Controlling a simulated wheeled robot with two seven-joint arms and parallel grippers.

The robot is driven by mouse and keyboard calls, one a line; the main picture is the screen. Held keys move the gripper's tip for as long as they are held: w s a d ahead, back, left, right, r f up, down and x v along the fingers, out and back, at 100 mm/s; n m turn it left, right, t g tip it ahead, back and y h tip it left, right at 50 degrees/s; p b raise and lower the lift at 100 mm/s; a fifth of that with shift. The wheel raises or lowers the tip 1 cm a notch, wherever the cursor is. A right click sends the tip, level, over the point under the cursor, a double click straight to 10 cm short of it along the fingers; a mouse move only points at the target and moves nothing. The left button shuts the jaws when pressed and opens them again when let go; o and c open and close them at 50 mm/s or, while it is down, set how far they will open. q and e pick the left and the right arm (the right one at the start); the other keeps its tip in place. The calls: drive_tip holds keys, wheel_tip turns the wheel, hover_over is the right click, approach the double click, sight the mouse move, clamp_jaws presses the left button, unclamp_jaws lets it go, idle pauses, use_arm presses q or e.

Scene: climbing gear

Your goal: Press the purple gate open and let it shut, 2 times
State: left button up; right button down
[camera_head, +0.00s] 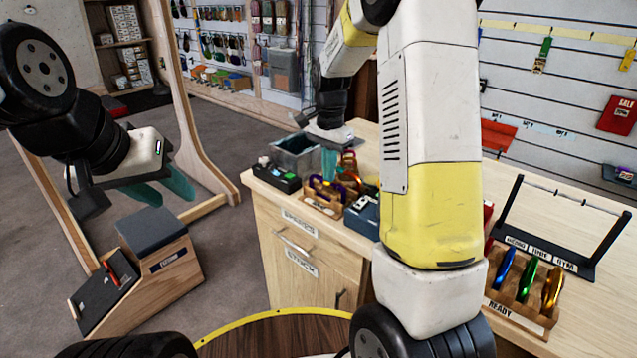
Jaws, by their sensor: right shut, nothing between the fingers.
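A purple carabiner (318,187) stands in a small wooden rack (322,204) on the counter. Its gate is too small to make out, so I cannot tell whether it is open or shut. My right gripper (331,174) is shut and empty, pointing down right at the purple carabiner. Its teal fingers cover part of the carabiner, and I cannot tell whether they touch it. My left gripper (163,189) is open and empty, held in the air left of the counter.
A grey bin (296,150), a black tray (275,176) and a blue box (363,213) crowd the rack. A READY rack (515,308) with coloured carabiners and a black bar stand (548,258) are at the right. My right arm hides the counter's middle.

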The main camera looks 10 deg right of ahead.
drive_tip(key=shift+r, duration=3.1)
drive_tip(key=shift+r, duration=0.15)
drive_tip(key=shift+f, duration=2.4)
drive_tip(key=shift+f, duration=0.25)
drive_tip(key=shift+f, duration=1.05)
drive_tip(key=shift+r, duration=3.55)
